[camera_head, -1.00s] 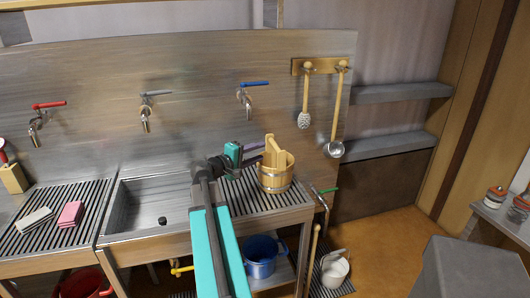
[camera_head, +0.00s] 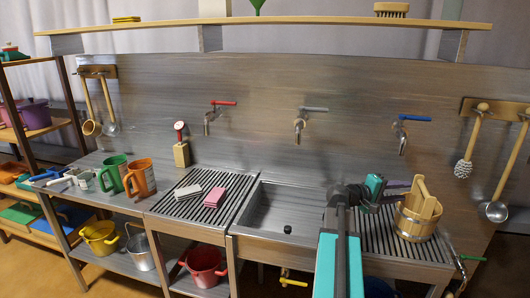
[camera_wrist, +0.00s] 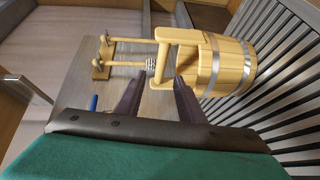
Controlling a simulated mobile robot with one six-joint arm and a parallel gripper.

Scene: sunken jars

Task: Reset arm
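My gripper (camera_head: 398,184) is above the right slatted drainboard, just left of a wooden bucket (camera_head: 416,228) with metal bands and an upright handle. In the wrist view my gripper (camera_wrist: 158,80) has its two dark purple fingers spread apart. The bucket (camera_wrist: 236,68) lies just beyond the fingertips, with its handle (camera_wrist: 178,36) near them. I see nothing held between the fingers. Whether a fingertip touches the handle is not clear. My arm reaches in from the bottom of the head view, along the right side of the sink.
The sink (camera_head: 270,215) is left of my arm. Taps with red (camera_head: 212,114), grey (camera_head: 302,122) and blue (camera_head: 402,132) levers stand out from the back wall. Green (camera_head: 113,172) and orange (camera_head: 140,178) mugs stand farther left. A ladle (camera_head: 496,210) hangs at right.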

